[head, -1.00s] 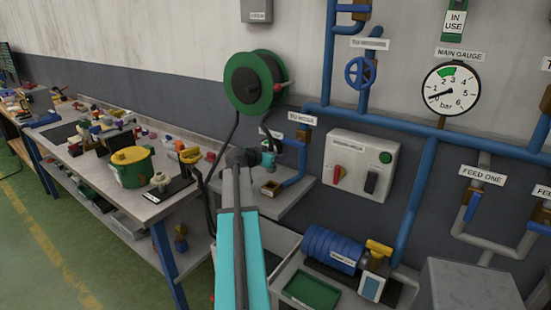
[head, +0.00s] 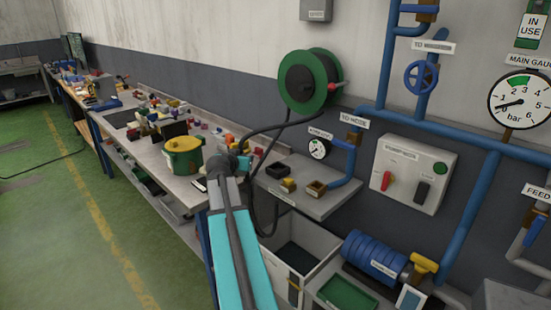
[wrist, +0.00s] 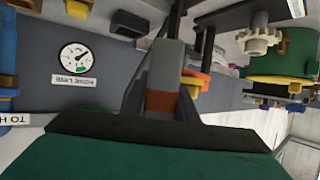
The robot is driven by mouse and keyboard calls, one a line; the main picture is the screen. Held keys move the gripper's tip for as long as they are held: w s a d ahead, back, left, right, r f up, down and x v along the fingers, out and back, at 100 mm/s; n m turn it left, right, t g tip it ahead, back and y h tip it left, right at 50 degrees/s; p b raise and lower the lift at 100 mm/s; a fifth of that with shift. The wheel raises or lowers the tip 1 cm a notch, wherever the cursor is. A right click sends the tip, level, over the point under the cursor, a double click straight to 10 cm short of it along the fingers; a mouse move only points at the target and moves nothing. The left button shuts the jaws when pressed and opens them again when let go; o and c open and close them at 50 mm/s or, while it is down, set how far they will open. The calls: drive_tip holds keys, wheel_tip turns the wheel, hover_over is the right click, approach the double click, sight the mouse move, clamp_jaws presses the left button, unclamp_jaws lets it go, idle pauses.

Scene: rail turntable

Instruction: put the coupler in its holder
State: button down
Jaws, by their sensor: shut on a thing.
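My gripper (head: 236,163) reaches out at the middle of the head view, in front of the gap between the long workbench and the wall shelf. In the wrist view my gripper (wrist: 166,85) is shut on a small brown-and-grey piece, apparently the coupler (wrist: 160,102). In the head view the gripper mostly hides it. A black hose (head: 270,131) runs from the gripper area toward the green reel. On the wall shelf (head: 325,205) stand an open brown square socket (head: 316,189) at the blue pipe's end and a small yellow-brown block (head: 288,185); I cannot tell which is the holder.
The green hose reel (head: 309,80) hangs above the shelf. A small gauge (head: 318,149) and blue pipes are behind it. The cluttered workbench (head: 205,190) with a green-yellow pot (head: 183,157) is left. A grey bin (head: 312,255) and blue pump (head: 372,255) are below.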

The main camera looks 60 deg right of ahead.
drive_tip(key=w+a+r+n+t+y, duration=0.1)
drive_tip(key=w+a+n+t+y, duration=0.15)
drive_tip(key=w+a, duration=0.6)
drive_tip(key=w+a+n+t+y, duration=0.1)
drive_tip(key=w+a+n+t, duration=0.3)
drive_tip(key=a, duration=0.8)
drive_tip(key=w+a+r+n+t+y, duration=0.1)
drive_tip(key=w+a+y, duration=0.1)
drive_tip(key=w+a, duration=0.7)
drive_tip(key=w+a+r+n+t+y, duration=0.1)
drive_tip(key=a+n+y, duration=0.2)
drive_tip(key=a, duration=1.4)
drive_tip(key=w+a+r+n+t+y, duration=0.1)
drive_tip(key=a+n+y, duration=0.3)
drive_tip(key=a, duration=1.3)
drive_tip(key=shift+w+a+r+b, duration=0.3)
drive_tip(key=shift+w+r, duration=0.2)
drive_tip(key=shift+r, duration=0.3)
